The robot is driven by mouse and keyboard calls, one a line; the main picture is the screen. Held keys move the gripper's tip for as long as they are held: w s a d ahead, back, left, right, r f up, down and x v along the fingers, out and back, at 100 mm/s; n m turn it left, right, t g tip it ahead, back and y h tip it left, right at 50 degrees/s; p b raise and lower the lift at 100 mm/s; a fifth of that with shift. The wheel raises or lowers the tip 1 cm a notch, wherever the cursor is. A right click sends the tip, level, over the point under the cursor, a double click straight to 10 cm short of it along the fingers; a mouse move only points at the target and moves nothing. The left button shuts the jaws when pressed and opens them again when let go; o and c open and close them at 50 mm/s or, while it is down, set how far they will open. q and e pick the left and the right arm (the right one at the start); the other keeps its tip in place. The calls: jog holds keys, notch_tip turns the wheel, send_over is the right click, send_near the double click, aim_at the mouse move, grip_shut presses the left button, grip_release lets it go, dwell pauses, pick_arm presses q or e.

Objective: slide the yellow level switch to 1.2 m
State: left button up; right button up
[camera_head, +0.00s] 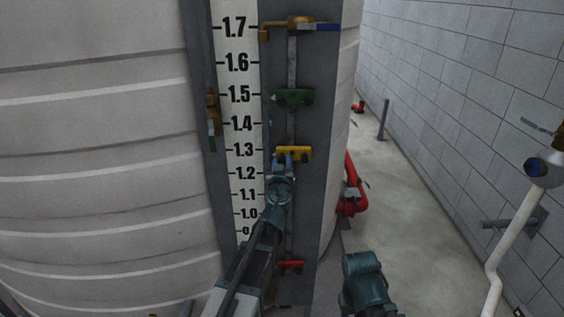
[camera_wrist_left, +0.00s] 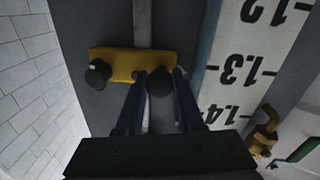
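The yellow level switch (camera_head: 293,153) sits on the vertical rail beside the white scale, close to the 1.3 mark. In the left wrist view it is a yellow bar (camera_wrist_left: 118,65) with two black knobs. My left gripper (camera_head: 283,158) is at the switch's left end. Its two fingers (camera_wrist_left: 160,78) stand on either side of the knob nearer the scale, with little or no gap; whether they press on it is unclear. The scale (camera_head: 240,125) shows 1.2 just below 1.3.
A green switch (camera_head: 294,97) is higher on the rail and a red one (camera_head: 290,266) lower down. A brass valve with a blue handle (camera_head: 300,23) is at the top. A large pale tank (camera_head: 95,150) fills the left. Red piping (camera_head: 352,192) stands right of the panel.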

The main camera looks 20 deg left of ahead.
pick_arm(q)
grip_shut()
dwell(1.0)
